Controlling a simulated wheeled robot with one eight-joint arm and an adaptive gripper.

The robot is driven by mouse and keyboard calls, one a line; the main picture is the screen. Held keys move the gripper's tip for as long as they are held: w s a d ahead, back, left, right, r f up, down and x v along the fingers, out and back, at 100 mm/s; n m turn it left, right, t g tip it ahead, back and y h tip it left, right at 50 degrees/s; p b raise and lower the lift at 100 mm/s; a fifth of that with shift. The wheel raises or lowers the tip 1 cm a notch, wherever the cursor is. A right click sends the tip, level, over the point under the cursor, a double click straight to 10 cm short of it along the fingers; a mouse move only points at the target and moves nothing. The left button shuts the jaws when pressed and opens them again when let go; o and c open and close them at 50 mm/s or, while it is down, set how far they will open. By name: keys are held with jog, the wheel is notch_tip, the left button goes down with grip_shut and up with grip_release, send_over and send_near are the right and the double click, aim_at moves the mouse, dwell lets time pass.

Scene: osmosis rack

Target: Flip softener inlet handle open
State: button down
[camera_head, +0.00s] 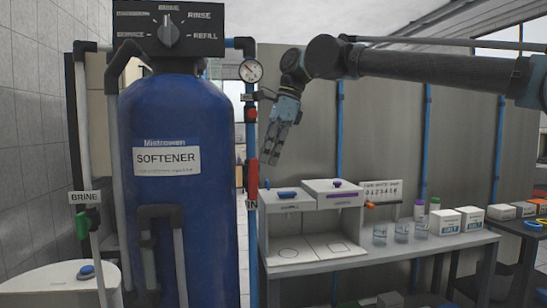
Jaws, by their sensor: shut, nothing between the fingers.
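The blue softener tank (180,130) stands at left, labelled SOFTENER, with a black dial head (168,32) on top. To its right a vertical pipe carries an IN label (251,205). Just above that label is a long red handle (253,175), lying along the pipe. A smaller red part (251,115) sits higher on the same pipe. My gripper (270,158) hangs from the arm just right of the pipe, fingers pointing down. It is shut and empty. It appears close to the red handle, but I cannot tell whether they touch.
A pressure gauge (251,70) sits on the pipe above. A white brine tank (55,288) with a green-handled BRINE pipe (84,225) is at lower left. A grey bench (400,252) at right holds a white test station (315,240), beakers and boxes. Grey panels stand behind the arm.

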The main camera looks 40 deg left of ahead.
dwell(0.3)
jog(key=w+d+r, duration=0.4)
jog(key=w+r, duration=0.1)
jog(key=r, duration=0.4)
jog(key=shift+d+r, duration=0.25)
jog(key=shift+d, duration=0.15)
dwell(0.3)
